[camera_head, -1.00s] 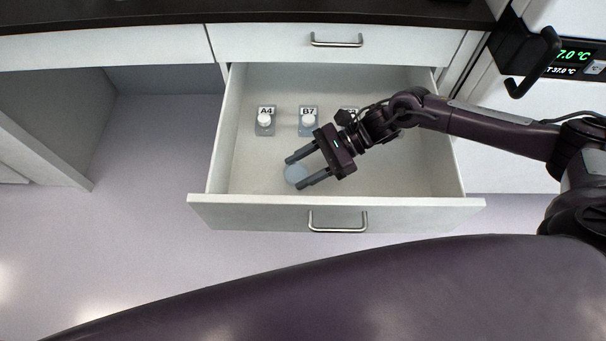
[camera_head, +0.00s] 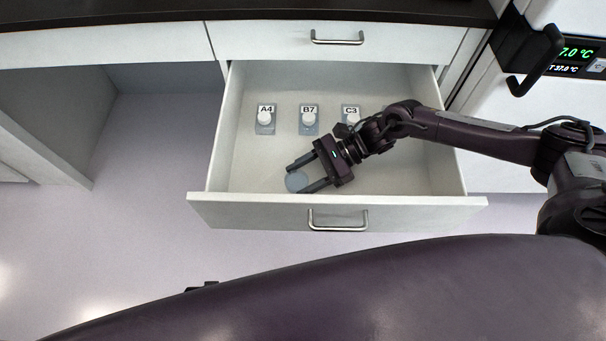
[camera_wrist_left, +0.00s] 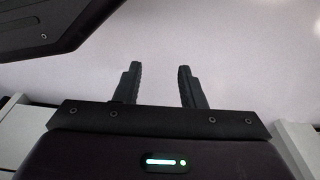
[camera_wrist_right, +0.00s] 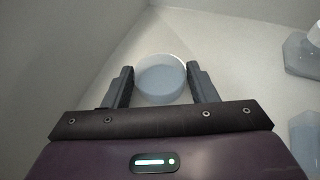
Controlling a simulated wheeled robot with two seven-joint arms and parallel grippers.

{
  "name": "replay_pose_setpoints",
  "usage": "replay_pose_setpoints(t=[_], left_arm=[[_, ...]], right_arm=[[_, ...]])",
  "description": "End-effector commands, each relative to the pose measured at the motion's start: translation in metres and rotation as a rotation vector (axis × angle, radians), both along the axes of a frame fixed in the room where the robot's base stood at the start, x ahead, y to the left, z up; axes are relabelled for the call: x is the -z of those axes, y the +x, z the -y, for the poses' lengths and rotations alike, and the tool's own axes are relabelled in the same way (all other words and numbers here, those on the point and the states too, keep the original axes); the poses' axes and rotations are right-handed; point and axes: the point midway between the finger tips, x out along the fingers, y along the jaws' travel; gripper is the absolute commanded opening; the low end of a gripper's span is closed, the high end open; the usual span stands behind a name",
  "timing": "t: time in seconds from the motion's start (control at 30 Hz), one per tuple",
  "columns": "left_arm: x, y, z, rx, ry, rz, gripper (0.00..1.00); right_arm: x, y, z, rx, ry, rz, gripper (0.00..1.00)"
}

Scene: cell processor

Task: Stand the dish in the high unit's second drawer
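The dish (camera_head: 297,181), round, shallow and pale blue-grey, is inside the open drawer near its front panel. My right gripper (camera_head: 297,179) reaches into the drawer from the right. In the right wrist view the dish (camera_wrist_right: 160,78) lies between the fingertips, with a finger close against each side, so the gripper looks shut on it. I cannot tell whether the dish touches the drawer floor. The open drawer (camera_head: 250,165) is the second down in the unit. My left gripper (camera_wrist_left: 157,68) shows in the left wrist view, fingers apart and empty, over pale floor.
Several holders labelled A4 (camera_head: 265,121), B7 (camera_head: 308,121) and C3 (camera_head: 350,114) stand in a row toward the drawer's back. The closed upper drawer (camera_head: 270,42) is above. The drawer's front left area is bare. A temperature display (camera_head: 572,57) is at right.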

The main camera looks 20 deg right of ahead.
Motion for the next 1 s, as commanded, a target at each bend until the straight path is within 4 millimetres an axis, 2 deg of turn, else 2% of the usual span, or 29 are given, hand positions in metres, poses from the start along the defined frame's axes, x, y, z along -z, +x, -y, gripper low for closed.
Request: replay_pose_setpoints(t=[0.03,0.13,0.5,0.57,0.6,1.0], left_arm=[[-0.002,0.002,0.000,0.000,-0.001,0.004,0.36],[-0.002,0.002,0.000,0.000,-0.001,0.005,0.36],[-0.002,0.000,-0.001,0.000,0.000,0.008,0.36],[0.006,-0.008,-0.004,-0.004,0.003,0.002,0.36],[0.009,-0.010,-0.004,-0.004,0.003,-0.004,0.36],[-0.024,0.014,0.010,0.013,-0.008,-0.010,0.36]], right_arm=[[0.000,0.000,0.000,0.000,0.000,0.000,0.59],[0.000,0.000,0.000,0.000,0.000,0.000,0.71],[-0.002,0.000,0.000,0.000,0.000,0.000,0.71],[-0.004,0.000,0.001,0.001,0.000,-0.001,0.71],[-0.005,0.002,0.010,0.003,-0.003,0.001,0.71],[-0.037,0.011,0.088,0.003,-0.002,0.000,0.71]])
